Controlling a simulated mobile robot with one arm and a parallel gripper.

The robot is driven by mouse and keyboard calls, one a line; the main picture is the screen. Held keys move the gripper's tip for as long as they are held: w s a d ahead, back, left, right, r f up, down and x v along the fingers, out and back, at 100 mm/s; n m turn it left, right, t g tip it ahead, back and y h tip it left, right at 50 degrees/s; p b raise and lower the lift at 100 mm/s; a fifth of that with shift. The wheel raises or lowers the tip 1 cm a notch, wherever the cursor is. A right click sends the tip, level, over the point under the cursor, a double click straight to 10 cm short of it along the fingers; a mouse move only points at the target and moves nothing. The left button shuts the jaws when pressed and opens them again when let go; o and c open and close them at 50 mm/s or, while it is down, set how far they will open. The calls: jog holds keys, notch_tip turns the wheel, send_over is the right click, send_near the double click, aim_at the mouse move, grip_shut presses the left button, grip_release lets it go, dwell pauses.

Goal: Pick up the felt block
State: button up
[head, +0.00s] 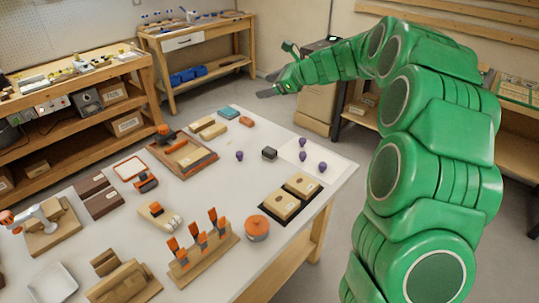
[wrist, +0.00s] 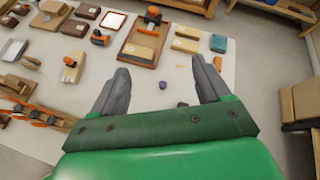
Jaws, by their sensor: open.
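A small dark grey block (head: 269,153) sits on the white table near the white sheet; it looks most like the felt block, though its material is hard to tell. In the wrist view a small dark shape (wrist: 182,104) between the finger bases may be it, largely hidden by my gripper. A flat teal block (head: 228,112) lies at the table's far edge and also shows in the wrist view (wrist: 218,43). My gripper (head: 262,86) is open and empty, high beyond the table's far edge. Its two grey fingers (wrist: 160,68) stand wide apart in the wrist view.
Several purple pieces (head: 239,155) stand around the grey block, some on a white sheet (head: 325,160). Two tan blocks in a black tray (head: 270,211) and an orange round piece (head: 257,228) are nearer. A wooden tray (head: 207,166) lies left. Bare table surrounds the grey block.

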jog(key=w+d+f+m+t, duration=0.25)
jog(key=w+d+m, duration=0.25)
jog(key=w, duration=0.3)
send_near(269, 149)
jog(key=a, duration=0.1)
jog(key=w+a+f, duration=0.1)
jog(key=a+f, duration=0.1)
jog(key=shift+w, duration=0.3)
jog(key=shift+w+a+f, duration=0.2)
jog(key=shift+f, duration=0.05)
jog(key=shift+w+r+x, duration=0.1)
jog(key=shift+r+x, duration=0.05)
jog(key=shift+x, duration=1.65)
jog(key=shift+w+r+x, duration=0.1)
jog(key=shift+r+x, duration=0.05)
jog(key=shift+x, duration=1.65)
jog(key=shift+c, duration=0.2)
jog(key=c, duration=1)
jog(key=shift+r, duration=0.15)
